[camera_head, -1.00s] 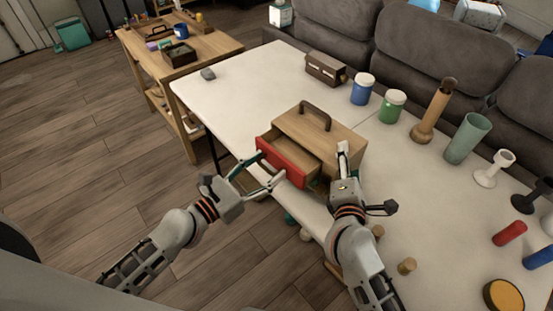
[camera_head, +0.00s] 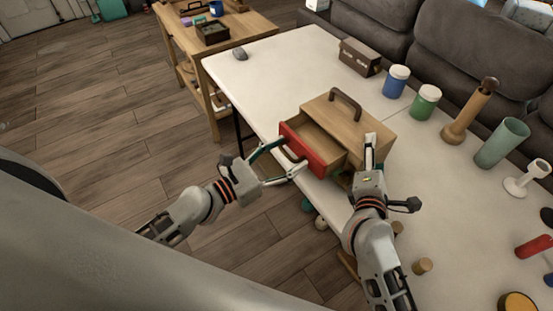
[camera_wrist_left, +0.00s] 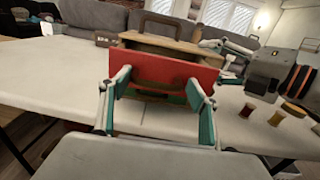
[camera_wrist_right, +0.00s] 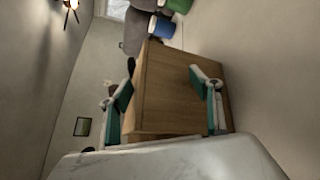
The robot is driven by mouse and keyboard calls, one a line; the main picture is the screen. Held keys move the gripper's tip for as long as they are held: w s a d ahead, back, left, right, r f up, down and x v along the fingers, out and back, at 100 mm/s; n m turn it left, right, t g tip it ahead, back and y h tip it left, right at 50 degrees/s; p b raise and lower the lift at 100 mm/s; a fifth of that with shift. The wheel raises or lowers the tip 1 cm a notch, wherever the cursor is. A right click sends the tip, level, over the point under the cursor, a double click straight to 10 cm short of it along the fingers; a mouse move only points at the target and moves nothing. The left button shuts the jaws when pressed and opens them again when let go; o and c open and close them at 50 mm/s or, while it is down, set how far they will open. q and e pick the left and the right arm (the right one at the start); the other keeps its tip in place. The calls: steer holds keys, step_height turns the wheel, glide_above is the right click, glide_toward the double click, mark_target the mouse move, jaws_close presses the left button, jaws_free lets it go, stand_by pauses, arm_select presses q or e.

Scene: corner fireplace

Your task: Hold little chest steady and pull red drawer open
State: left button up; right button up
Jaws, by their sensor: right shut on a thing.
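The little chest (camera_head: 367,135) is light wood with a dark top handle (camera_head: 345,97) and stands at the table's near edge. Its red drawer (camera_head: 310,151) is pulled partway out, and its hollow inside shows. In the left wrist view, the red front (camera_wrist_left: 165,73) faces me above a green strip. My left gripper (camera_head: 289,160) is open at the drawer front, its fingers apart. The drawer's handle is partly hidden. My right gripper (camera_head: 369,143) is shut on the chest's side; in the right wrist view, its fingers (camera_wrist_right: 162,98) lie on either side of the wood.
A blue jar (camera_head: 396,82), a green jar (camera_head: 425,103), a wooden pestle-like piece (camera_head: 466,115) and a green cup (camera_head: 502,143) stand right of the chest. A dark box (camera_head: 360,56) is behind it. The table's far left is mostly clear.

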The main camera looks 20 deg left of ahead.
arm_select(q)
steer(key=v, duration=1.2)
arm_select(e)
steer(key=shift+s+f, duration=0.25)
steer(key=shift+f, duration=0.7)
arm_select(q)
steer(key=shift+s+d, duration=0.1)
arm_select(e)
steer(key=o, duration=1.5)
steer(key=shift+o, duration=0.6)
steer(key=shift+w+g, duration=0.1)
steer(key=shift+g, duration=0.2)
steer(key=shift+w+r, duration=0.1)
steer(key=shift+r, duration=0.15)
steer(key=o, duration=0.5)
steer(key=shift+r, duration=0.15)
